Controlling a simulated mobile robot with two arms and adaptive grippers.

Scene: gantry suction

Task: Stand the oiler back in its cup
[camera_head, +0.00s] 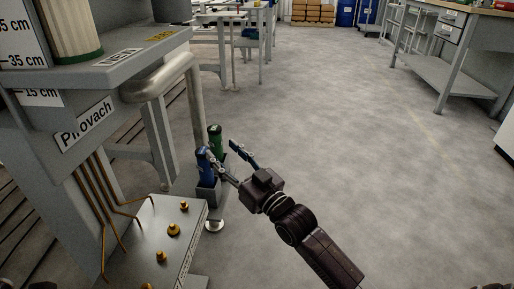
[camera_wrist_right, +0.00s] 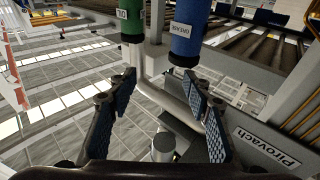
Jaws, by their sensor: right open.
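A blue bottle (camera_head: 204,168) stands upright at a grey holder (camera_head: 208,192) on the side of the grey machine. A green bottle (camera_head: 215,137) stands just behind it. In the right wrist view the green bottle (camera_wrist_right: 132,22) carries a label that seems to read OIL, and the blue bottle (camera_wrist_right: 190,30) one that seems to read GREASE. My right gripper (camera_head: 223,154) is open and empty, its fingers spread close beside the two bottles. Its fingers (camera_wrist_right: 161,90) also show apart in the right wrist view. The bottles' lower ends are partly hidden. My left gripper is out of view.
The machine's plate with brass fittings (camera_head: 173,230) and bent copper tubes (camera_head: 100,205) lies left of the holder. A thick grey pipe (camera_head: 158,77) curves above it. The floor (camera_head: 350,150) to the right is clear up to a workbench (camera_head: 455,62).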

